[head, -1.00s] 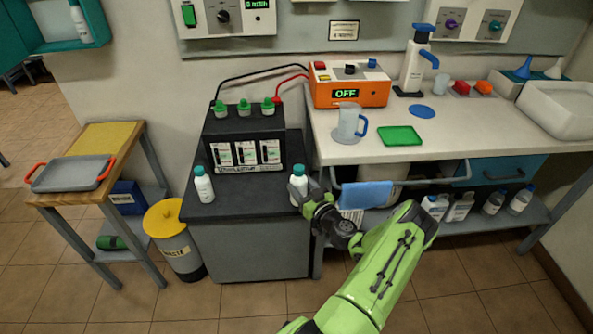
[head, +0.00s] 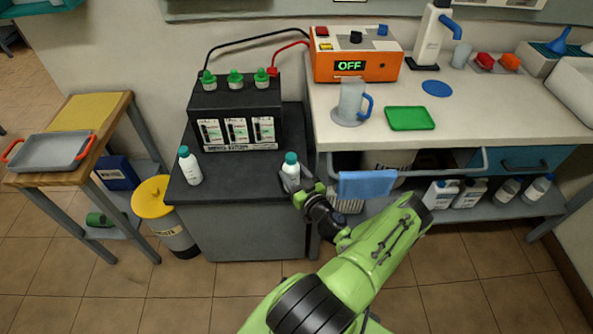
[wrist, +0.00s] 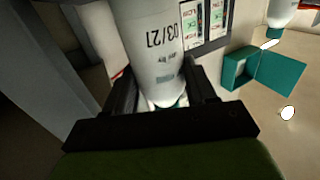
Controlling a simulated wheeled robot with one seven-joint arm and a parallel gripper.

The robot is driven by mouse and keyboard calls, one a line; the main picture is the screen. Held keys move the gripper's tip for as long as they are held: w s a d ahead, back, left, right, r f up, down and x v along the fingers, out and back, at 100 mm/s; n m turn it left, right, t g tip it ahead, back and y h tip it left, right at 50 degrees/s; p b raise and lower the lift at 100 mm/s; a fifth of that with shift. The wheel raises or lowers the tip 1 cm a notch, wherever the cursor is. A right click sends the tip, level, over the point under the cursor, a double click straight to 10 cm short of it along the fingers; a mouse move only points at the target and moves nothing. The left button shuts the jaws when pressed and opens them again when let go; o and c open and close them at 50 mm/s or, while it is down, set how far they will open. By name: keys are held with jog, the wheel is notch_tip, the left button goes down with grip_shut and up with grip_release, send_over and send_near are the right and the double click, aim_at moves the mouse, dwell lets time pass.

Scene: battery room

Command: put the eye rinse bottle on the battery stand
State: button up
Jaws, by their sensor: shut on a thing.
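My gripper (head: 308,192) is shut on a white bottle with a teal cap, the held bottle (head: 290,172). A similar bottle (head: 190,166) stands upright on the stand's front left. A black battery (head: 237,112) with green caps stands behind them.
A workbench with an orange charger (head: 355,66) reading OFF, a clear jug (head: 351,102) and a green tray (head: 410,118) adjoins the stand on the right. A blue cloth (head: 367,184) hangs on its rail. A yellow-lidded bin (head: 155,197) and a wooden cart (head: 92,112) are at left.

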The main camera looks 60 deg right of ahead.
jog(key=shift+d, duration=0.3)
jog(key=shift+a+r, duration=0.2)
jog(key=shift+a, duration=0.25)
jog(key=shift+f, duration=0.15)
jog(key=o, duration=1.2)
jog(key=shift+d, duration=0.1)
jog(key=shift+o, duration=0.2)
